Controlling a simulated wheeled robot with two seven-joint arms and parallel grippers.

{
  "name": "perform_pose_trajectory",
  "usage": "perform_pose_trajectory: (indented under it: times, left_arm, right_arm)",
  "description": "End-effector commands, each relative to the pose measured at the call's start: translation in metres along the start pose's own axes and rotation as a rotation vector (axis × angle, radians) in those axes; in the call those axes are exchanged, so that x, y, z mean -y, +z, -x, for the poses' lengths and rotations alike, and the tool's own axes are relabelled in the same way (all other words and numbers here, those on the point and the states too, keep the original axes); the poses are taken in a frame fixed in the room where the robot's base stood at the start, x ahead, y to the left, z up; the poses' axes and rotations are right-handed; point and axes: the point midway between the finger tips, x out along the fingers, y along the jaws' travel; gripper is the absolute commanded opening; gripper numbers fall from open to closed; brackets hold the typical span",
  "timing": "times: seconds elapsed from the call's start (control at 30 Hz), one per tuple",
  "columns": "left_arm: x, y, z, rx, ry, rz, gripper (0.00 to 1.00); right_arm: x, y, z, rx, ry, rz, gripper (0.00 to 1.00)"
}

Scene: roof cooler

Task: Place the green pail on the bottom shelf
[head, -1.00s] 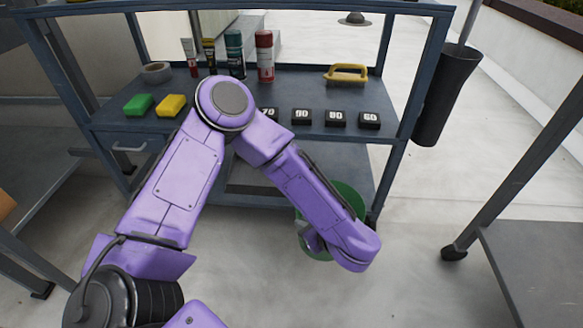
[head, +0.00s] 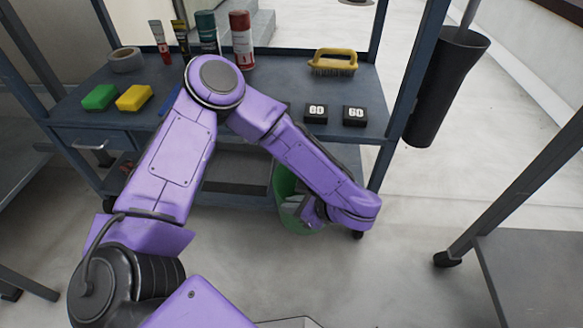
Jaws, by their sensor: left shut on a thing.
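The green pail (head: 285,190) is at the right front of the cart, by its bottom shelf (head: 232,198). My left arm covers much of the pail. My left gripper (head: 297,207) is shut on the pail, its fingers mostly hidden behind my wrist. I cannot tell whether the pail is over the shelf or in front of it. My right gripper is not in view.
The cart's upper shelf (head: 82,112) holds a green sponge (head: 99,97), a yellow sponge (head: 134,97), tape, bottles, a yellow brush (head: 334,62) and black blocks. A black holder (head: 447,88) hangs at the right. A grey table (head: 535,275) stands at right.

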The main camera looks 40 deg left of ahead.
Motion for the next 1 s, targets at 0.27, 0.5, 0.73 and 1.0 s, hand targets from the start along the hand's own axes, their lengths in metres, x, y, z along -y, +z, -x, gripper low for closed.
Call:
perform_pose_trajectory:
  times: [0.27, 0.5, 0.73, 1.0]
  left_arm:
    - [0.07, 0.012, -0.032, 0.001, 0.001, 0.009, 0.0]
    - [0.108, 0.022, -0.047, 0.0, 0.003, 0.004, 0.0]
    - [0.119, 0.019, -0.055, 0.0, 0.002, 0.001, 0.0]
    - [0.117, 0.001, -0.069, 0.0, 0.002, 0.002, 0.0]
  right_arm:
    - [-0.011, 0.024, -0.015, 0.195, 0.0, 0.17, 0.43]
    - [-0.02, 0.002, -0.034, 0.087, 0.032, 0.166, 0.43]
    - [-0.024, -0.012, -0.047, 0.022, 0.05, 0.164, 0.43]
    - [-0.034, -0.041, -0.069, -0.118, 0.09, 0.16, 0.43]
